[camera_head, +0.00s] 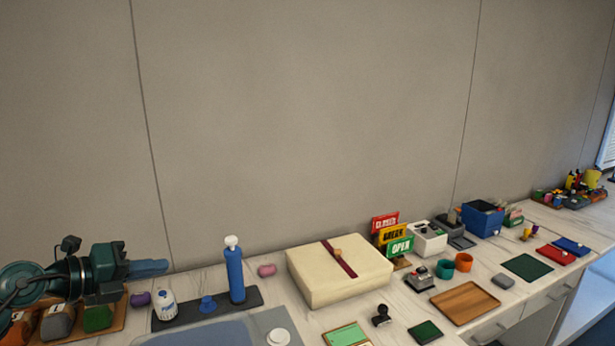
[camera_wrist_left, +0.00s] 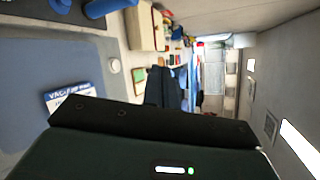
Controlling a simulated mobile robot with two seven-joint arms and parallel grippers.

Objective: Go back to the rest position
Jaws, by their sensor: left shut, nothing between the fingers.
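My left gripper (camera_head: 149,267) comes in from the left edge in the head view. It is shut and empty, and it hovers above the left end of the counter, pointing right toward the blue bottle. In the left wrist view its dark fingers (camera_wrist_left: 166,90) show together at the middle, with nothing between them. My right gripper shows in neither view.
The marble-topped counter (camera_head: 212,276) runs along a grey wall. A blue bottle (camera_head: 235,275) stands right of my left gripper, with a cream box (camera_head: 339,281) beyond. Stacked signs (camera_head: 399,245), a blue bin (camera_head: 482,219) and a wooden tray (camera_head: 465,303) are further right.

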